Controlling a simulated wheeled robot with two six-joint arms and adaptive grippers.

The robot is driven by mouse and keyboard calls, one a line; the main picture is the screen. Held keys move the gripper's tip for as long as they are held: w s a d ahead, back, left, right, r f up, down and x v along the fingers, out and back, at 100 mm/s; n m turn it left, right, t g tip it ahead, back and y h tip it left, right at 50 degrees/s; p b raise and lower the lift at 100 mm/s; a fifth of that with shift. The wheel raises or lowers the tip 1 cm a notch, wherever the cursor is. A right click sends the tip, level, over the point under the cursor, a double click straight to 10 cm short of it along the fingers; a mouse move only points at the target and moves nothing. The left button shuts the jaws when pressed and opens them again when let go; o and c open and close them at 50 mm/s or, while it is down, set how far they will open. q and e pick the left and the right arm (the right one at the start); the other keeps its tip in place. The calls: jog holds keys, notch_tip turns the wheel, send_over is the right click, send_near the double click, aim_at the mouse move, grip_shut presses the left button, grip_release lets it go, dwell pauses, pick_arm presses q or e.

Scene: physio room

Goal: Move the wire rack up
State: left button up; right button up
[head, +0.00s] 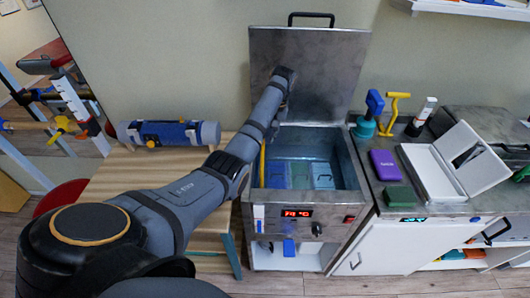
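The open metal tank (350,165) stands in the middle of the head view, with its lid (335,70) raised against the wall. Inside, several blue and greenish packs (322,176) sit in the water; the wire rack's thin bars around them are hard to make out. A yellow strip (262,165) shows at the tank's left inner side. My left arm reaches over the tank's left rim, and its end, the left gripper (284,76), is in front of the lid, above the tank. Its fingers are not clear. My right gripper is out of view.
A wooden bench (115,180) with a blue-grey roller (170,133) stands left of the tank. The counter at right holds purple (384,165) and green (403,196) boxes, a white open case (455,165) and a teal-based tool (366,127).

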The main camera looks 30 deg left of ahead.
aim_at(263, 155)
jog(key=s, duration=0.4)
pick_arm(q)
jog(key=f, duration=0.4)
jog(key=f+p, duration=0.1)
jog(key=f, duration=0.1)
jog(key=shift+a+f, duration=0.1)
jog(key=shift+a, duration=0.3)
jog(key=f, duration=0.3)
jog(key=shift+s+a+f, duration=0.1)
jog(key=shift+a+f, duration=0.05)
jog(key=shift+a, duration=0.2)
jog(key=shift+s+f, duration=0.1)
jog(key=shift+f, duration=0.15)
grip_shut()
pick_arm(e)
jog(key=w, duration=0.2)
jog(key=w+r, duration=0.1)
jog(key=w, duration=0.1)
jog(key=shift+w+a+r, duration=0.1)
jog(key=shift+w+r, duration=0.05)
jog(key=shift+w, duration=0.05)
